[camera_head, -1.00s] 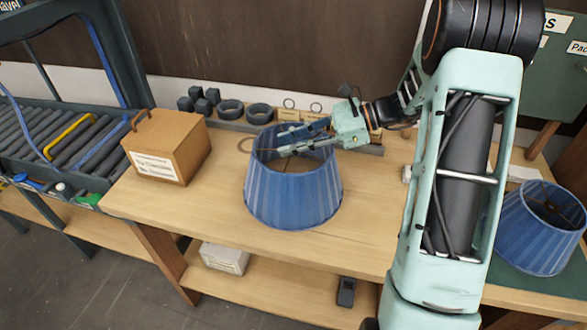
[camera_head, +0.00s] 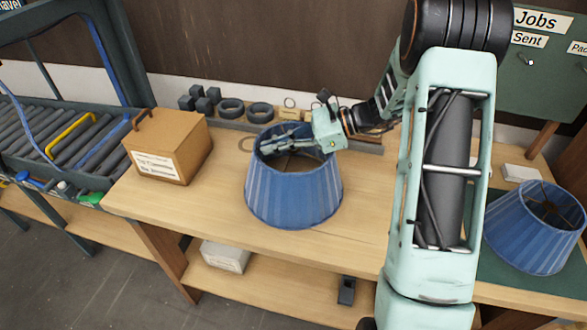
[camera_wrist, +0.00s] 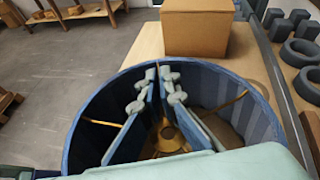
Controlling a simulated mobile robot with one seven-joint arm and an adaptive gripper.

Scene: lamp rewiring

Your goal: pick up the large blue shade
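A large blue pleated shade (camera_head: 293,195) stands upright on the wooden bench, its open top facing up. It fills much of the wrist view (camera_wrist: 95,105), where brass spokes and a central ring show inside. My gripper (camera_head: 266,148) reaches in from the right over the shade's top opening, its fingers pointing left.
Another blue shade (camera_head: 537,228) stands on a green mat at the right. A brown box (camera_head: 170,150) sits left of the large shade. Dark blocks and rings (camera_head: 231,109) line the bench's back. Bare wood lies in front (camera_head: 200,210).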

